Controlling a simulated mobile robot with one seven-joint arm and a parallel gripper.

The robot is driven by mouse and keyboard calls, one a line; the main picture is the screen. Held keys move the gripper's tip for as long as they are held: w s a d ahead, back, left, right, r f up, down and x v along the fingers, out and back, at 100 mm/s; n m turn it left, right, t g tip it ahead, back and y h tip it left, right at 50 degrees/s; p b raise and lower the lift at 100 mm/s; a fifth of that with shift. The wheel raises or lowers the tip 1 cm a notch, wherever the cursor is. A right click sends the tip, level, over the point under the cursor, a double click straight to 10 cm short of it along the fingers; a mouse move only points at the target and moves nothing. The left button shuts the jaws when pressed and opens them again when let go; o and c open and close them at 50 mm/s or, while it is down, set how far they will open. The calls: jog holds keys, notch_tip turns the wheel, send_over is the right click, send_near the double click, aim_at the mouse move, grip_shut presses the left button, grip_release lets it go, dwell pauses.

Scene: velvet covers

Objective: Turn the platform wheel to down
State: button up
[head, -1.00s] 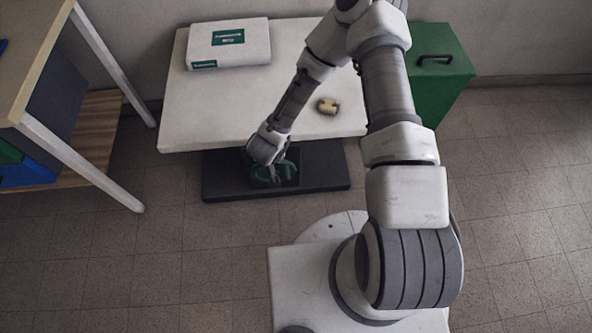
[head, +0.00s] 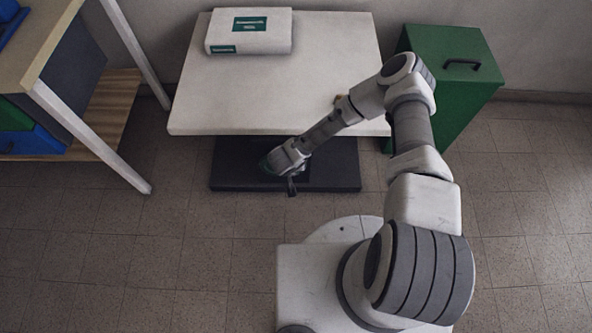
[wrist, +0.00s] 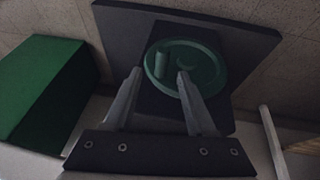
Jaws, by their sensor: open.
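The platform wheel (wrist: 206,50) is a dark green round disc with a raised handle peg, mounted on a dark plate in the wrist view. In the head view only a green sliver of it (head: 265,165) shows beside my wrist. My gripper (wrist: 159,73) is open and empty. In the wrist view one fingertip overlaps the near part of the wheel and the other lies left of its rim; I cannot tell whether they touch. In the head view my gripper (head: 291,187) is over the dark platform base (head: 335,178), at the front of the table.
A white table (head: 300,80) stands behind the base, with a white and green box (head: 250,35) on it. A green cabinet (head: 450,85) stands at the right. A wooden shelf unit (head: 45,45) is at the left. The tiled floor in front is clear.

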jog(key=b+x, duration=0.1)
jog(key=x, duration=0.4)
jog(key=shift+w+f+b, duration=0.1)
jog(key=shift+f+b, duration=0.15)
jog(key=shift+b, duration=0.05)
jog(key=c, duration=0.9)
jog(key=shift+d, duration=0.1)
